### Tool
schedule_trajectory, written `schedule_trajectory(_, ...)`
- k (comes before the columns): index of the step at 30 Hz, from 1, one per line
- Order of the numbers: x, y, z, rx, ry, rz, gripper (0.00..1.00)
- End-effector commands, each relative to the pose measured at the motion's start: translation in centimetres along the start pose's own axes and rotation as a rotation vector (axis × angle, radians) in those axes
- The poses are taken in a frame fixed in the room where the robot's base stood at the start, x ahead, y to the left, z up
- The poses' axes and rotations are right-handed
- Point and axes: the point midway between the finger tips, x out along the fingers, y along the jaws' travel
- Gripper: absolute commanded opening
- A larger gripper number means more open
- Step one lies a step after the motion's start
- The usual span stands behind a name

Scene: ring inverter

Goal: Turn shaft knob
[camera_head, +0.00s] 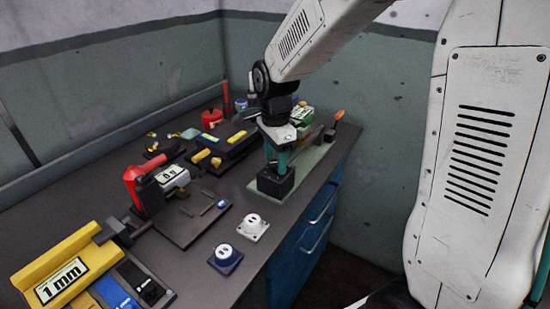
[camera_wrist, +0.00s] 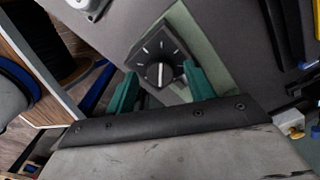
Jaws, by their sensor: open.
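The shaft knob (camera_wrist: 160,73) is a round black dial with a white pointer line, on a dark square box with white tick marks around it. In the wrist view it lies between and just beyond the two green fingers of my gripper (camera_wrist: 162,84). The fingers are open, one on each side of the dial; I cannot tell whether either touches it. In the head view my gripper (camera_head: 276,158) points down at the top of the black knob box (camera_head: 276,186). The knob itself is hidden there by the fingers.
The box stands on a pale green plate (camera_head: 318,158) near the table's right edge, above blue drawers (camera_head: 310,238). A white socket-like block (camera_head: 253,228) and a blue one (camera_head: 225,259) lie nearer. A red-handled device (camera_head: 143,190) and a yellow gauge (camera_head: 62,262) stand left.

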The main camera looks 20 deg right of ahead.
Motion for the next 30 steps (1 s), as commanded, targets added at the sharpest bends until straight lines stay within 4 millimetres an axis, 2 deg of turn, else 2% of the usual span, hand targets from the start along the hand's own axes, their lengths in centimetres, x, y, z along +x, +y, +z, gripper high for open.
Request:
schedule_trajectory(9, 0.43, -0.01, -0.02, 0.0, 0.0, -0.001, 0.53)
schedule_trajectory(10, 0.43, -0.01, -0.02, 0.0, 0.0, -0.001, 0.48)
schedule_trajectory(14, 0.42, -0.01, -0.01, 0.0, 0.0, -0.001, 0.12)
schedule_trajectory(15, 0.42, 0.0, -0.01, -0.001, 0.0, -0.001, 0.09)
schedule_trajectory(23, 0.41, 0.01, 0.01, -0.017, 0.0, -0.001, 0.09)
schedule_trajectory(30, 0.4, 0.02, 0.02, -0.119, 0.0, 0.0, 0.09)
